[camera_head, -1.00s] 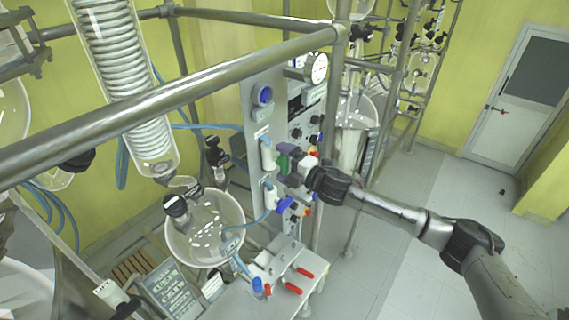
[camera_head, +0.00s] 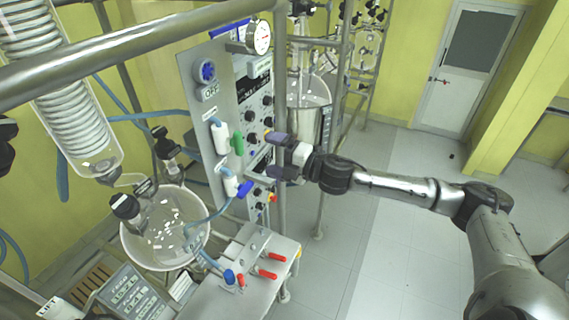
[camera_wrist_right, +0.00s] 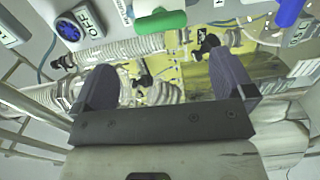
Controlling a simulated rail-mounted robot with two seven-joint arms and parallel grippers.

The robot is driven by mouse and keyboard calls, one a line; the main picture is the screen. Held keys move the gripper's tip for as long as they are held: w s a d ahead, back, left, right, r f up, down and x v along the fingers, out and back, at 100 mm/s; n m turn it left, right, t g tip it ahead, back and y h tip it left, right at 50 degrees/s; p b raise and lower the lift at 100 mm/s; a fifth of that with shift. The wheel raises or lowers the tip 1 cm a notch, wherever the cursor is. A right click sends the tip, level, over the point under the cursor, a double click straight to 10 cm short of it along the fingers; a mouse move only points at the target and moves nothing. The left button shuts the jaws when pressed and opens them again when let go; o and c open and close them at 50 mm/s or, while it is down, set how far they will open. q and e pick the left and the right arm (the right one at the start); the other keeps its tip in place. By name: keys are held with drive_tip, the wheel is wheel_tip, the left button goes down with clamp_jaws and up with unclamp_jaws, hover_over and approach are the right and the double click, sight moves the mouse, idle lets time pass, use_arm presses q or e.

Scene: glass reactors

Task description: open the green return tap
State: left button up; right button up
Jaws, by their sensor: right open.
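The green return tap (camera_head: 238,143) is a green lever on a white valve body (camera_head: 221,139) on the grey panel. In the head view its lever stands roughly upright. In the right wrist view the green lever (camera_wrist_right: 158,22) lies across the top, beyond the fingertips and apart from them. My right gripper (camera_head: 268,153) is open and empty, to the right of the lever in the head view. Its two dark fingers show in the wrist view (camera_wrist_right: 165,75) with a clear gap between them. My left gripper is not in view.
A blue lever (camera_head: 244,190) sits just below the green one. A blue switch (camera_head: 207,72), black knobs (camera_head: 252,116) and a pressure gauge (camera_head: 259,37) are close by. A metal post (camera_head: 280,90) stands at the panel's right edge. Red levers (camera_head: 268,273) lie below. Open floor is on the right.

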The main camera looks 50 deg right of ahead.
drive_tip(key=b+v, duration=0.1)
drive_tip(key=v, duration=0.2)
idle(0.5)
idle(0.5)
